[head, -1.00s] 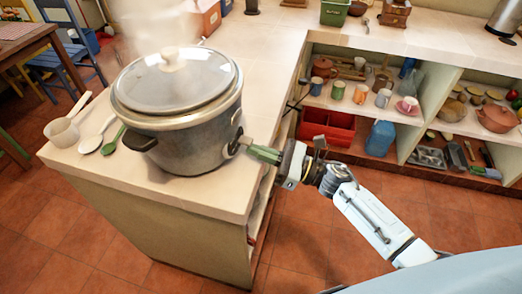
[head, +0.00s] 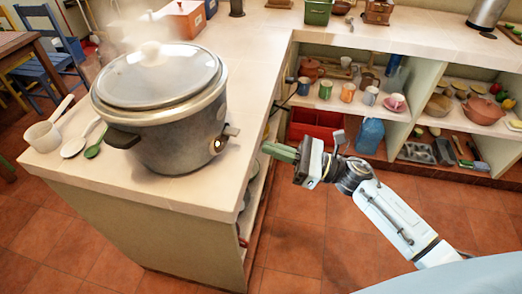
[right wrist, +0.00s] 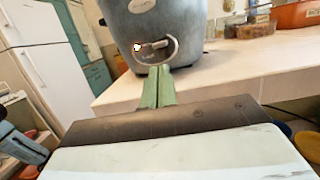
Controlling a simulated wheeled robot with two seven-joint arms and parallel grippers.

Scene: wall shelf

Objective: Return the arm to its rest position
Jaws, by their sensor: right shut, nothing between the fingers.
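My right gripper (head: 268,150) has green fingers. It is shut and empty, in the air just off the right edge of the counter. In the right wrist view its fingers (right wrist: 157,88) are together, pointing at the cooker's front. The large grey rice cooker (head: 175,130) stands on the counter with its glass lid on and steam above it. Its switch panel (head: 218,146) has a small lit light, which also shows in the right wrist view (right wrist: 138,47). A clear gap shows between the fingers and the cooker in the head view. My left gripper is not in view.
The counter (head: 215,197) has a measuring cup (head: 45,135) and spoons (head: 75,146) left of the cooker. Open shelves with mugs, a red bin (head: 317,125) and a blue jug (head: 370,135) stand behind my right arm. The tiled floor (head: 300,240) by the counter is clear.

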